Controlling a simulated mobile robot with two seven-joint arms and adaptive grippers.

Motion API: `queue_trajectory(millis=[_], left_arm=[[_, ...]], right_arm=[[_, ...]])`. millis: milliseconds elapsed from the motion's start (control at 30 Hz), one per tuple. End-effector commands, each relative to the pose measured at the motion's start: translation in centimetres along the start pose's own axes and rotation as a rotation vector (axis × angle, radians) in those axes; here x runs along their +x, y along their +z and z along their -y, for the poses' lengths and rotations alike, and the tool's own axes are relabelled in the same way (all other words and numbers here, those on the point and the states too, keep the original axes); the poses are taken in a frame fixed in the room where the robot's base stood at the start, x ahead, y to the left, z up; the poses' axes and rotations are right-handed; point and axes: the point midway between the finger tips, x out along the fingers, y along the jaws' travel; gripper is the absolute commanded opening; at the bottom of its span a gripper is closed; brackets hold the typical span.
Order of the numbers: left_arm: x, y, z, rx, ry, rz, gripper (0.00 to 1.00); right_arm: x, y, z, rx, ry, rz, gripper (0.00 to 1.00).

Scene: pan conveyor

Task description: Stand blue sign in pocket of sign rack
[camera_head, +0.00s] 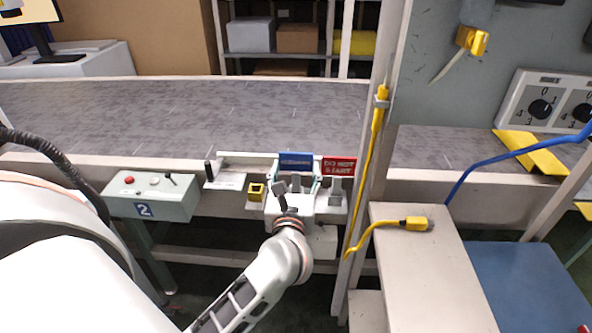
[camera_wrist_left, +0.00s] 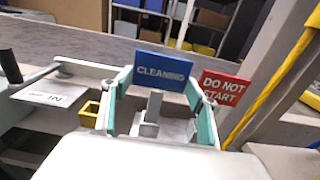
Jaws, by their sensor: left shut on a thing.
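The blue sign (camera_head: 296,161), lettered "CLEANING", is upright and also shows in the left wrist view (camera_wrist_left: 161,70). My left gripper (camera_wrist_left: 158,82) is shut on it, with one teal-lined finger at each side edge. In the head view the same gripper (camera_head: 294,184) is at the rack, left of the red sign. The pale sign rack (camera_head: 229,181) runs along the conveyor's near side. A grey upright piece (camera_wrist_left: 152,112) shows below the blue sign; I cannot tell whether the sign is seated in a pocket. My right gripper is not in view.
A red "DO NOT START" sign (camera_head: 339,166) stands close to the right of the blue sign. A yellow square fitting (camera_head: 255,191) is at the left. A pale post (camera_head: 376,140) with a yellow cable rises at the right. A control box (camera_head: 152,198) stands farther left.

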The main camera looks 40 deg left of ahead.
Motion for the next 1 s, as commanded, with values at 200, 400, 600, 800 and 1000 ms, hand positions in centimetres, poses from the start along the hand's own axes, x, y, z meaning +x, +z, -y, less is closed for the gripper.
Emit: queue_trajectory(millis=[200, 400, 600, 800, 1000], left_arm=[[0.0, -0.4, 0.0, 0.001, 0.0, 0.0, 0.35], [0.0, -0.8, 0.0, 0.001, 0.0, 0.0, 0.35], [0.0, -0.7, 0.0, 0.001, 0.0, 0.001, 0.78], [0.0, -0.8, 0.0, 0.001, 0.0, -0.001, 0.78], [-1.0, -0.9, 0.0, 0.002, -0.001, -0.002, 0.78]], right_arm=[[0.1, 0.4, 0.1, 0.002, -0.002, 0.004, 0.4], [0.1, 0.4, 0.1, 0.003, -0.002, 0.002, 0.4], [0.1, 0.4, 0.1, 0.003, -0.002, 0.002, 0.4], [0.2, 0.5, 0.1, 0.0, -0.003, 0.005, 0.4], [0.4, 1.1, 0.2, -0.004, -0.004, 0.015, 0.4]])
